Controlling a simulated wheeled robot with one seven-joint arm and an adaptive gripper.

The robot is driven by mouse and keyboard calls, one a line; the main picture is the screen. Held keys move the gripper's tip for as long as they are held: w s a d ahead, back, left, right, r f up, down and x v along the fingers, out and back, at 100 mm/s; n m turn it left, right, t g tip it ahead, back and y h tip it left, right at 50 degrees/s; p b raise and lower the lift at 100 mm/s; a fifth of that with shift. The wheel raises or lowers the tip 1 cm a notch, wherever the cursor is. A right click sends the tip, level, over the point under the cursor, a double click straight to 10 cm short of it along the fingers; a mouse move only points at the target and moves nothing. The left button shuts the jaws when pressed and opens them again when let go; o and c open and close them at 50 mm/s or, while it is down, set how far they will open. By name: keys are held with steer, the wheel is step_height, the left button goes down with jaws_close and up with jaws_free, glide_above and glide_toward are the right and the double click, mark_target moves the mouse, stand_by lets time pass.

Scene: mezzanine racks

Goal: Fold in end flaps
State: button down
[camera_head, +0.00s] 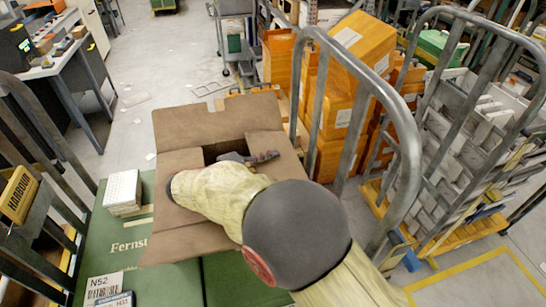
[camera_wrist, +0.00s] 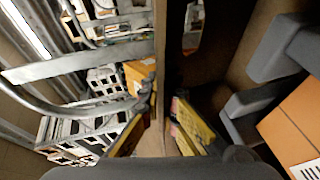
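An open brown cardboard box (camera_head: 165,200) sits on a green surface (camera_head: 130,245), its flaps (camera_head: 200,122) spread outward at the back, left and front. A dark opening shows in its middle. My gripper (camera_head: 264,158) is low over the box's right part, and my arm covers much of the near side. In the wrist view my gripper's yellow-sided fingers (camera_wrist: 164,96) lie on either side of an upright cardboard panel (camera_wrist: 160,60), tips close against its two faces. I cannot tell which flap this panel belongs to.
A metal cage rail (camera_head: 395,120) curves close to the box's right side. Orange crates (camera_head: 345,110) stack behind it. A white block of paper (camera_head: 122,190) lies left of the box. Another cage trolley (camera_head: 460,150) stands right. Open floor (camera_head: 160,60) lies behind.

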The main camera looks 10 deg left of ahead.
steer(key=shift+s+f+b, duration=0.2)
steer(key=shift+f+b, duration=0.25)
steer(key=shift+f, duration=1)
steer(key=c, duration=2.2)
jaws_free()
steer(key=shift+o, duration=0.6)
steer(key=shift+w+r, duration=0.1)
steer(key=shift+r, duration=0.1)
steer(key=shift+w+r, duration=0.1)
steer(key=shift+r, duration=0.15)
steer(key=shift+r, duration=0.15)
step_height(320, 180, up, 10)
steer(key=shift+f, duration=0.2)
